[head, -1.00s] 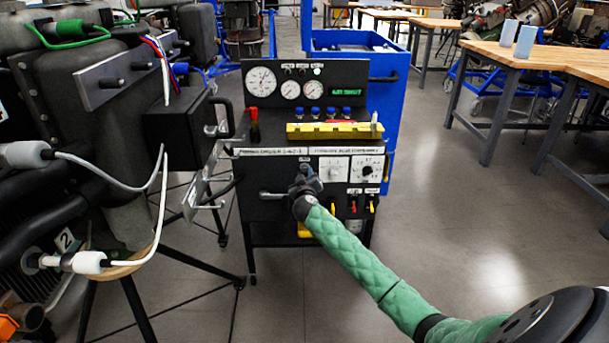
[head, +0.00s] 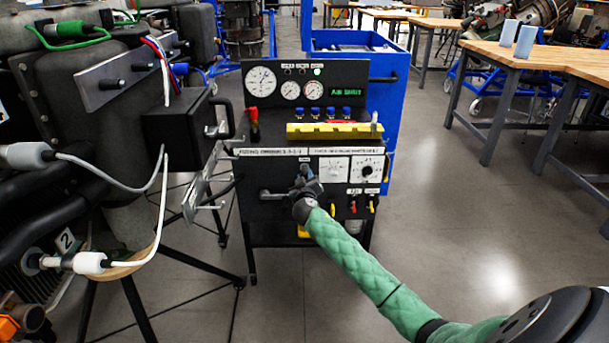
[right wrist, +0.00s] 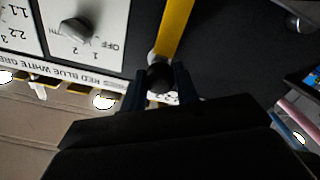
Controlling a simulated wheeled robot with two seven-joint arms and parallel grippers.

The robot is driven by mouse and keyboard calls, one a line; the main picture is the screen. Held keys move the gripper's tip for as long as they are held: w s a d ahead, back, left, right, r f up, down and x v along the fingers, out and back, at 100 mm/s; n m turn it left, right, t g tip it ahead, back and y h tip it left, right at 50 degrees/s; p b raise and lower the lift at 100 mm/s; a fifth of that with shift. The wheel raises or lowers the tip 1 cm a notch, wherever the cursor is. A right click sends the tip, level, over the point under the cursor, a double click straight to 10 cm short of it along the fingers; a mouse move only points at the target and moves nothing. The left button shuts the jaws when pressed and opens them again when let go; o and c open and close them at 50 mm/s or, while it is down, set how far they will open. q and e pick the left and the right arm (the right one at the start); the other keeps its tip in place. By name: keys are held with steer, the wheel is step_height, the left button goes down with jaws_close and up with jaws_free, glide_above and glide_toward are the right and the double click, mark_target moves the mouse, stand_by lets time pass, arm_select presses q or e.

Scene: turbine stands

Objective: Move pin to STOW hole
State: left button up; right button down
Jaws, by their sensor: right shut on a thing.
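My right gripper (head: 305,184) is at the front of the black panel cart (head: 258,228), left of the two dials. In the right wrist view the gripper (right wrist: 160,88) is shut on a dark round-ended piece (right wrist: 159,77), which I take to be the pin. A yellow strip (right wrist: 174,28) runs up the black panel just beyond it. How deep the pin sits, or whether it is clear of the panel, I cannot tell. I cannot make out the STOW hole or its label. My left gripper is not in view.
A grey lever (head: 272,195) is just left of my gripper. White dials (head: 368,169) and small red and yellow levers (head: 371,205) are to its right. A yellow bar (head: 335,130) lies on the cart's ledge.

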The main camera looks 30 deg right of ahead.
steer(key=shift+s+a, duration=0.1)
steer(key=shift+s, duration=0.05)
steer(key=v, duration=0.7)
steer(key=shift+p, duration=0.4)
stand_by(0.5)
